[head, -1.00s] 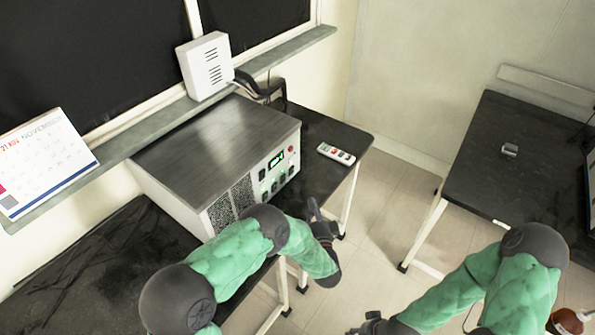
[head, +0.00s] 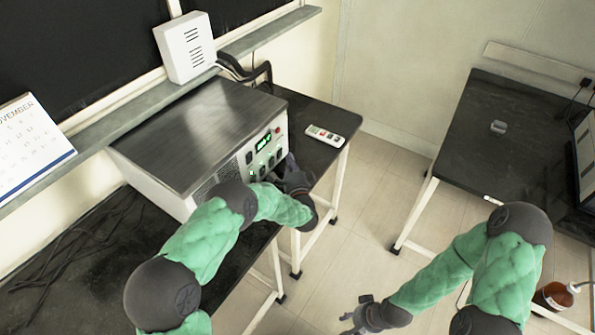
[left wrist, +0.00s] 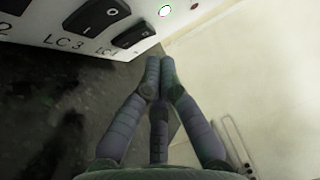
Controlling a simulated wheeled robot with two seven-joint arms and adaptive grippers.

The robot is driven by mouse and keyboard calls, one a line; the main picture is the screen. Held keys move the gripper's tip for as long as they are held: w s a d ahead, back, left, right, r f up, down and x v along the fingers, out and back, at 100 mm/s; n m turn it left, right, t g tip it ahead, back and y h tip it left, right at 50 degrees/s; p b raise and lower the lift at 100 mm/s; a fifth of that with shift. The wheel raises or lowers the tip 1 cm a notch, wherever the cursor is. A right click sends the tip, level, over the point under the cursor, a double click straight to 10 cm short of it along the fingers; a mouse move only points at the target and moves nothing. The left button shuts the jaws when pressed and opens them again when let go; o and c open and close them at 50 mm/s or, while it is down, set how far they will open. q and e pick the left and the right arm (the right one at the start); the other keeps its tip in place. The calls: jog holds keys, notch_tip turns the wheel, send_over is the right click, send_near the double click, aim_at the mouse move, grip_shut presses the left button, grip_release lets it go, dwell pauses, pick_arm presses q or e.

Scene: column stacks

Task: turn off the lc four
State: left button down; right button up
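The metal instrument box (head: 200,135) stands on the dark left table, its white front panel facing right with a lit green display (head: 264,142). In the left wrist view, the black LC 4 rocker switch (left wrist: 135,31) is at the top, beside the LC 3 switch (left wrist: 98,17). I cannot tell which side of LC 4 is pressed. My left gripper (head: 290,172) is in front of the panel's lower right part. Its fingertips (left wrist: 160,62) are together and empty, just below LC 4, apart from it in the picture. My right gripper (head: 358,312) hangs low over the floor; its finger opening is unclear.
A white remote (head: 325,136) lies on the table right of the box. A calendar (head: 28,145) and a white vented box (head: 186,47) stand on the ledge. A second dark table (head: 485,135) is at right, with open floor between. A brown bottle (head: 553,296) is lower right.

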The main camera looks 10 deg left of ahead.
aim_at(280, 154)
pick_arm(q)
jog(key=shift+w+a+r, duration=0.15)
jog(key=shift+w+a, duration=0.1)
jog(key=shift+a, duration=0.5)
pick_arm(e)
jog(key=shift+f, duration=0.2)
pick_arm(q)
jog(key=shift+w+a+r+n+g+p, duration=0.15)
jog(key=shift+a+r+n+g+p, duration=0.25)
jog(key=shift+p, duration=0.5)
jog(key=shift+f, duration=0.25)
pick_arm(e)
jog(key=shift+r, duration=0.75)
pick_arm(q)
jog(key=shift+d, duration=0.1)
pick_arm(e)
jog(key=shift+d, duration=0.15)
